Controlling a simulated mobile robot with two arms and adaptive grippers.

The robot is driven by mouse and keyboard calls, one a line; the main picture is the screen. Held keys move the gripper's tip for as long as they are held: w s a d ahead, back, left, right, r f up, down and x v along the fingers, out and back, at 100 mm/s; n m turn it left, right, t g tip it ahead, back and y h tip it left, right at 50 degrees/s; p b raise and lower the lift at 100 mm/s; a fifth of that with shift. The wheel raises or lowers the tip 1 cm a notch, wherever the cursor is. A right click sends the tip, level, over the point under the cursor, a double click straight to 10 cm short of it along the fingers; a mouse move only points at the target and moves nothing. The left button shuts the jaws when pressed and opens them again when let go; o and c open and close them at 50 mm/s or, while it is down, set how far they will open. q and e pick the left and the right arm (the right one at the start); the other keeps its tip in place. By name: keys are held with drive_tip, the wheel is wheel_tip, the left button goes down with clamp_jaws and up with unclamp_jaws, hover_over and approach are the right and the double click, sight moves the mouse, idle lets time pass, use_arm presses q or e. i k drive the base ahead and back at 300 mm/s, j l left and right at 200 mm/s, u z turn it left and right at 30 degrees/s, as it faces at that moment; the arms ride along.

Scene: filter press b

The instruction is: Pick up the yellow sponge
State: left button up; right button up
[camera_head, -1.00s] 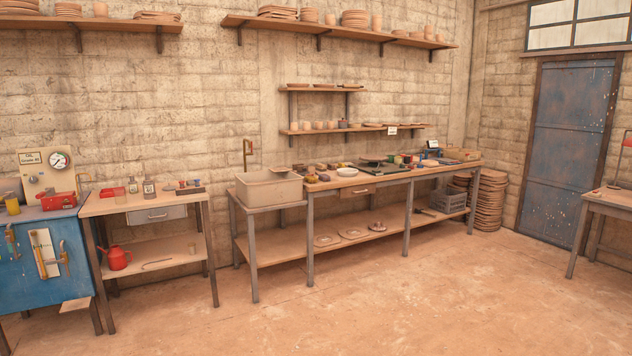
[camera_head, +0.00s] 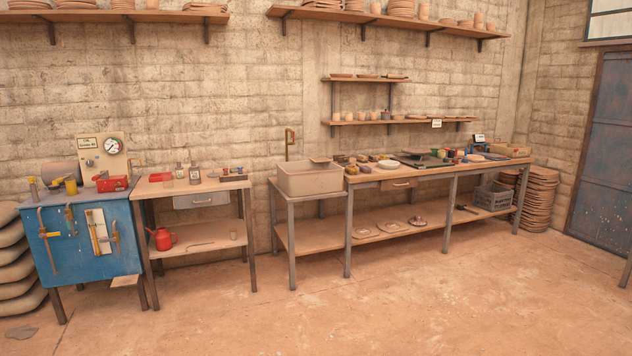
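No yellow sponge can be made out for certain. Small yellowish lumps (camera_head: 352,170) lie on the long workbench (camera_head: 425,174), just right of the sink basin (camera_head: 309,179). They are too small to tell whether one is a sponge. Neither of my grippers is in view.
A blue tool bench (camera_head: 90,241) with a gauge stands at the left. Beside it is a small table (camera_head: 191,187) with bottles and a red watering can (camera_head: 162,238) on its lower shelf. Stacked slabs (camera_head: 541,199) stand right of the workbench. The floor (camera_head: 400,310) in front is clear.

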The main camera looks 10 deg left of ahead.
sight(350, 170)
drive_tip(key=i+z, duration=0.25)
drive_tip(key=i, duration=3.55)
drive_tip(key=i+u, duration=0.15)
drive_tip(key=i, duration=0.55)
drive_tip(key=i+l, duration=0.15)
drive_tip(key=i, duration=0.5)
drive_tip(key=u, duration=0.05)
